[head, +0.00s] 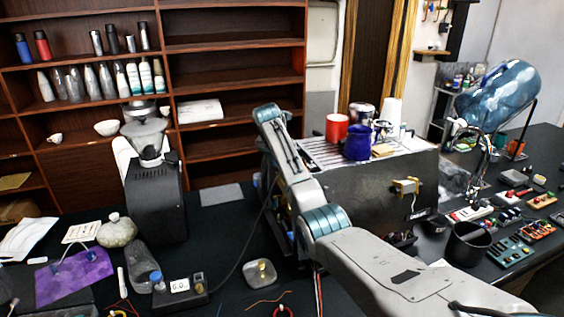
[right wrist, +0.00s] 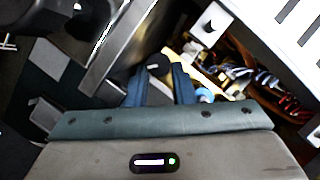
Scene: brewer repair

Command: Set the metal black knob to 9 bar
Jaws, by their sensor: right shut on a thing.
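The black knob (right wrist: 157,62) shows in the right wrist view between the tips of my right gripper (right wrist: 158,75). The blue fingers are shut on it from both sides. A small pale mark shows on the knob, too small to read. The brewer (head: 368,192) stands right of centre in the head view, its side panel facing me. My right arm reaches across in front of it and hides its front, the knob and the right gripper there. No pressure reading can be read. My left gripper is not in view.
A blue mug (head: 357,146) and a red cup (head: 337,128) stand on the brewer. A black grinder (head: 155,195) stands at left. Opened wiring (right wrist: 255,75) shows beside the knob. A small box reading 6.0 (head: 180,287) and loose wires lie on the near counter.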

